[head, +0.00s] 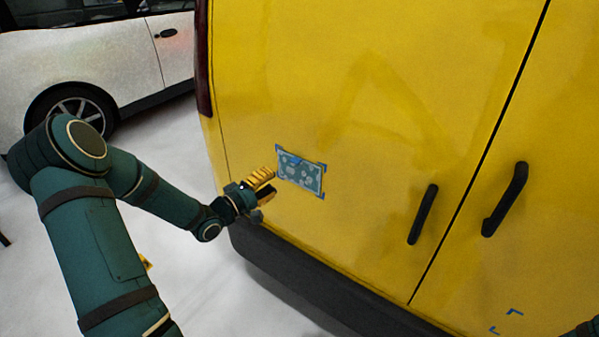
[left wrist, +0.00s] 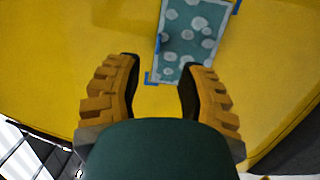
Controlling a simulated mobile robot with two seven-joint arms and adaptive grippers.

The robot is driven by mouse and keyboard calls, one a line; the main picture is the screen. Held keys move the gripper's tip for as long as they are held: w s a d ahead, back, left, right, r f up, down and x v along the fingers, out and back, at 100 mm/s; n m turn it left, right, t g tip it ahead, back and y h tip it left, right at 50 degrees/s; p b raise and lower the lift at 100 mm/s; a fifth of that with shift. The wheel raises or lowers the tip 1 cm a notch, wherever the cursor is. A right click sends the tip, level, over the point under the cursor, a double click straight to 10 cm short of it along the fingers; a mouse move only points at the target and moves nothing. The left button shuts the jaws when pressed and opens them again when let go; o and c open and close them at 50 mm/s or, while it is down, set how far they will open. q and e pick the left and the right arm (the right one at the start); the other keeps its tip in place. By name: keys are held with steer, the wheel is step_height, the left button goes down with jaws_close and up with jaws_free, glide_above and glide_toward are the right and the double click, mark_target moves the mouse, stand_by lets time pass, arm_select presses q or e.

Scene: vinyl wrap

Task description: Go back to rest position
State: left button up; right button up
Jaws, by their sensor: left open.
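My left gripper (head: 268,183) is open at the yellow rear door of a van (head: 350,80), just left of a teal patterned sticker (head: 300,173). The sticker has pale spots and lies on the door inside blue corner marks. In the left wrist view the sticker (left wrist: 190,35) shows beyond the two yellow fingers of the open gripper (left wrist: 160,80), with nothing between them. I cannot tell whether the fingertips touch the door. At the lower right edge of the head view a small dark green piece shows, perhaps part of my right arm; the right gripper is not visible.
Two black door handles (head: 423,214) (head: 505,199) stick out right of the sticker. Blue corner marks (head: 505,321) sit on the right door, with bare yellow between them. A dark bumper (head: 310,285) runs below. A white car (head: 100,60) stands behind at left. Pale floor lies between.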

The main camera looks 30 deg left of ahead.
arm_select(q)
steer(key=s+d+f+m+g, duration=0.1)
steer(key=d+f+m+g, duration=0.5)
steer(key=d+f, duration=1)
steer(key=s+d+f+m+g, duration=0.3)
steer(key=s+d+g, duration=0.2)
steer(key=s+d, duration=0.2)
steer(key=s+d+f+m+g, duration=0.3)
steer(key=s+d, duration=0.4)
steer(key=s, duration=0.3)
steer(key=shift+d+f+m+g, duration=0.35)
steer(key=shift+m+g, duration=0.35)
steer(key=shift+g, duration=0.5)
